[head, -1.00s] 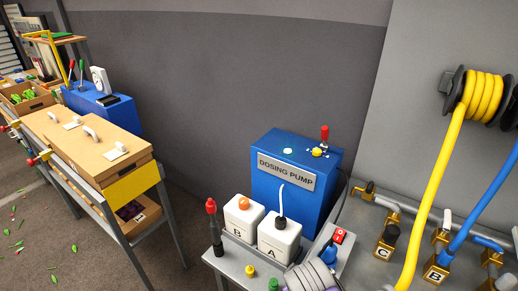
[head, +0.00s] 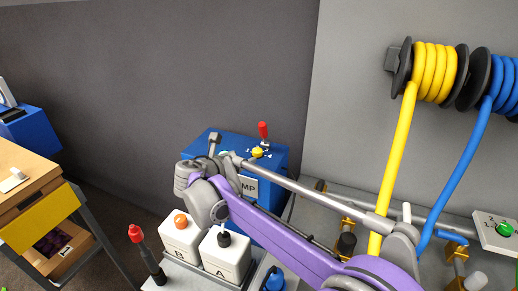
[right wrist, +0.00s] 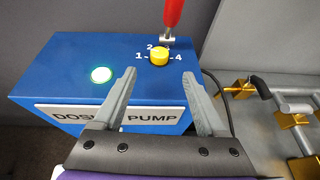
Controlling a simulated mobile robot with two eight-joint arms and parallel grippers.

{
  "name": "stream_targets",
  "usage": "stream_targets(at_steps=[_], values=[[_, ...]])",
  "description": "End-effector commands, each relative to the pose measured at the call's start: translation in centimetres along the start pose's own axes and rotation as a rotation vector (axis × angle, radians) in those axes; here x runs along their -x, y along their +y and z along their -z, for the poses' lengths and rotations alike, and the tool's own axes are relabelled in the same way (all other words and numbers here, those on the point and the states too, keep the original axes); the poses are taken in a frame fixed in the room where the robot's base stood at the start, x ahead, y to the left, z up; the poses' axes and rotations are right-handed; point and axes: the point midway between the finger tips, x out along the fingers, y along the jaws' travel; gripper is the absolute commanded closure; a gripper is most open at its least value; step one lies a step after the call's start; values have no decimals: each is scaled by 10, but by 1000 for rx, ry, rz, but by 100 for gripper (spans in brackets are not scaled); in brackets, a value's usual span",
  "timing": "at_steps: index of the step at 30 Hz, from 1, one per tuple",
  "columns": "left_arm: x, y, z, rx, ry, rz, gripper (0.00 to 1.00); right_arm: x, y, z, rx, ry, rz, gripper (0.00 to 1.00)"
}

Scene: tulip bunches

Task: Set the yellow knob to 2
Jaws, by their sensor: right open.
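The yellow knob (head: 257,152) is on top of the blue dosing pump (head: 198,146). In the right wrist view the knob (right wrist: 159,58) has white marks 1, 2 and 4 around it; which mark it points to is too small to tell. My right gripper (right wrist: 158,76) is open and empty, its fingertips apart on the near side of the knob, not touching it. In the head view my right gripper (head: 222,148) is over the pump's front and partly covers its label. My left gripper is not in view.
A red-handled lever (right wrist: 172,16) rises just behind the knob. A pale green round light (right wrist: 101,75) is on the pump's left top. White bottles B (head: 180,240) and A (head: 225,258) stand in front. Pipes with brass fittings (right wrist: 243,88) lie to the right.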

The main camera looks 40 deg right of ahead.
Motion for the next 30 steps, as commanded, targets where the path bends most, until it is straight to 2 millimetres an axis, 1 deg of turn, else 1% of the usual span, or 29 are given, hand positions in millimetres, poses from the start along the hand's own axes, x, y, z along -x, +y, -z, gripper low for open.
stream_targets(at_steps=[5,12,18,21,24,30], values=[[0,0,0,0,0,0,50,-17,0,-1,4,-3,4,26],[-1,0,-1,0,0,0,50,-63,-1,-1,2,-3,4,26],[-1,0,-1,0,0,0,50,-94,0,0,2,-2,2,26],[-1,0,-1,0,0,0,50,-102,0,-1,2,-1,1,26],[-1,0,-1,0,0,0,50,-107,0,0,2,-1,0,26],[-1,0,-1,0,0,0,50,-108,0,0,3,-1,0,26]])
